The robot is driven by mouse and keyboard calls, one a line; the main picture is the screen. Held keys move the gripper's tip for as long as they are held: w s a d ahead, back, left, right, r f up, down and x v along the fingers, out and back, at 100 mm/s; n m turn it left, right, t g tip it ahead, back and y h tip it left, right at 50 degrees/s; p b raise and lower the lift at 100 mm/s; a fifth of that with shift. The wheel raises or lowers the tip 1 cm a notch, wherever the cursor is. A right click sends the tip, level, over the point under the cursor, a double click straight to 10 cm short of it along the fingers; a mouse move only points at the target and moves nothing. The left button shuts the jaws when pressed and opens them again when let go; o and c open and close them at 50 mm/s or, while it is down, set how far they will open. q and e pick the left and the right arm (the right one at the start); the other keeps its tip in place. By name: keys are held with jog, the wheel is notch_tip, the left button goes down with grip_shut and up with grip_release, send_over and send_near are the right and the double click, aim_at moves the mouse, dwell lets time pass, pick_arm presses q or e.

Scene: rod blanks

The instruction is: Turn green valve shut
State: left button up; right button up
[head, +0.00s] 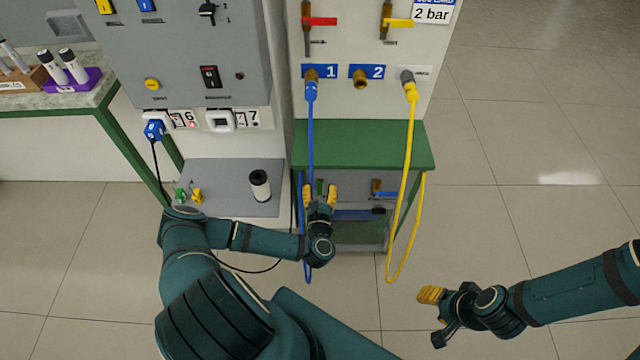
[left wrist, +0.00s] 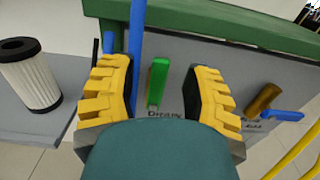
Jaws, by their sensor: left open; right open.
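The green valve (left wrist: 157,80) shows as an upright green lever on the grey panel under the green bench, with a small label below it. In the head view its green handle (head: 319,186) is a small patch between my left fingers. My left gripper (head: 320,193) is open, with its yellow fingers on either side of the handle; in the left wrist view (left wrist: 165,95) there are gaps on both sides, so neither finger appears to touch it. My right gripper (head: 434,316) is open and empty over the floor at the lower right.
A blue hose (left wrist: 136,40) hangs close beside my left gripper. A blue-handled valve (left wrist: 280,114) sits to the right on the same panel. A yellow hose (head: 408,170) loops down at the bench's right. A white filter cartridge (head: 260,186) stands left. The green bench top (head: 370,145) overhangs the panel.

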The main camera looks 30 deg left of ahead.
pick_arm(q)
jog(key=shift+x, duration=1.3)
grip_shut()
